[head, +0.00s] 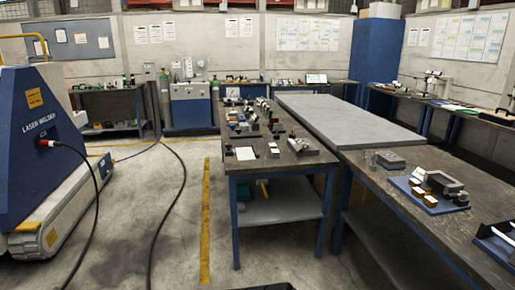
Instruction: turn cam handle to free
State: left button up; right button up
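I cannot make out a cam handle; any such part is too small or hidden at this distance. A light device with an arm-like top (432,82) stands on the far right bench, but I cannot tell what it is. Several small dark and metallic fixtures sit on the middle workbench (262,172), among them a grey block (303,146) near its right side. On the right bench, a blue tray (416,193) holds a grey machined part (443,181) and small blocks. Neither of my grippers shows in the head view.
A blue laser welder (38,130) stands at left, with dark cables (178,205) across the floor. A yellow line (206,215) runs along the open concrete floor left of the middle workbench. A large grey slab table (335,118) stands behind. A blue cabinet (372,60) stands farther back.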

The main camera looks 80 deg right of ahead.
aim_at(307, 146)
jog(key=l+z, duration=0.15)
jog(key=z, duration=0.25)
jog(key=l+z, duration=0.15)
jog(key=z, duration=0.25)
jog(key=i+l+z, duration=0.1)
jog(key=z, duration=0.35)
jog(key=i+l+z, duration=0.1)
jog(key=z, duration=0.3)
jog(key=i+l+z, duration=0.1)
jog(key=z, duration=0.3)
jog(key=i+l+z, duration=0.3)
jog(key=i+z, duration=0.2)
jog(key=i, duration=0.4)
jog(key=i+z, duration=0.45)
jog(key=i, duration=0.75)
